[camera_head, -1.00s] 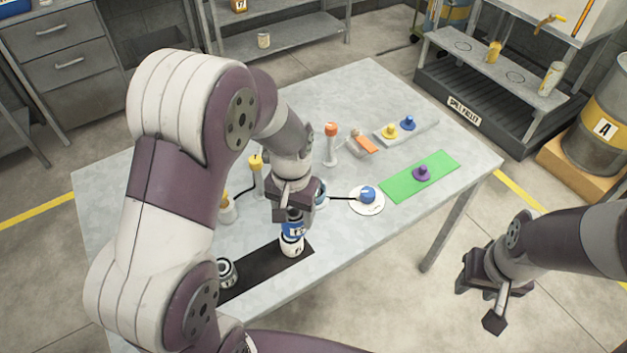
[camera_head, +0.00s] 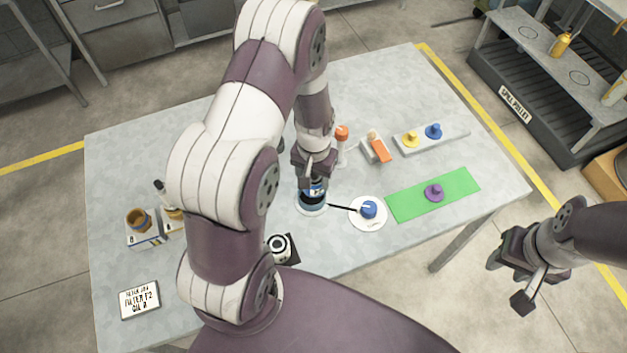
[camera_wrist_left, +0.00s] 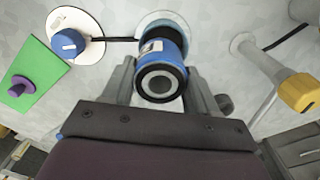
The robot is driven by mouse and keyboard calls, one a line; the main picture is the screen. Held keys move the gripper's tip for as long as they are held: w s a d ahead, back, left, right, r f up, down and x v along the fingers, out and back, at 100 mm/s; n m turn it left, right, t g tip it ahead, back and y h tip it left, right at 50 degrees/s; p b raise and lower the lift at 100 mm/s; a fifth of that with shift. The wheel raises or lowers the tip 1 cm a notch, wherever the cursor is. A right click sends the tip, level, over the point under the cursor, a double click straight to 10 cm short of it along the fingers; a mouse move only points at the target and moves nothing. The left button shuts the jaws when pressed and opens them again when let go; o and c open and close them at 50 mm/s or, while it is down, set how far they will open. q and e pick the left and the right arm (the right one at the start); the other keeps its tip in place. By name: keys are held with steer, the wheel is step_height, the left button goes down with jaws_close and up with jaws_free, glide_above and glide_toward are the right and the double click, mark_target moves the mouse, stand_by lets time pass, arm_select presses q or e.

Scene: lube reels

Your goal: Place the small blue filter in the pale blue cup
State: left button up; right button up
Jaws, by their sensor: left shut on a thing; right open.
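My left gripper (camera_head: 314,178) is shut on the small blue filter (camera_head: 315,191), which has a pale label. The filter is directly over the pale blue cup (camera_head: 312,209). In the left wrist view the filter (camera_wrist_left: 161,66) sits between the fingers, its dark ring end facing the camera. The pale blue cup (camera_wrist_left: 163,20) shows behind its far end, partly hidden. I cannot tell whether the filter's lower end is inside the cup or just above it. My right gripper (camera_head: 513,283) is open and empty, off the table's right front side.
A blue knob on a white disc (camera_head: 368,222) is joined to the cup by a dark bar. A green mat (camera_head: 405,203) with a purple knob (camera_head: 434,193) lies to the right. A white-and-black filter (camera_head: 281,246) stands near my left arm. An orange-topped post (camera_head: 342,133) stands behind.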

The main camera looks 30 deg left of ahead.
arm_select(q)
steer(key=f, duration=0.2)
steer(key=f+p, duration=0.1)
steer(key=shift+s+a+f, duration=0.25)
steer(key=shift+s, duration=0.05)
steer(key=shift+f, duration=0.25)
steer(key=shift+w+f, duration=0.2)
arm_select(e)
steer(key=shift+s+r, duration=0.2)
steer(key=shift+r, duration=0.25)
arm_select(q)
steer(key=o, duration=1.2)
steer(key=shift+s, duration=0.1)
steer(key=shift+c, duration=0.2)
arm_select(e)
steer(key=shift+s, duration=0.15)
arm_select(q)
steer(key=shift+r, duration=0.15)
arm_select(e)
steer(key=shift+r, duration=0.1)
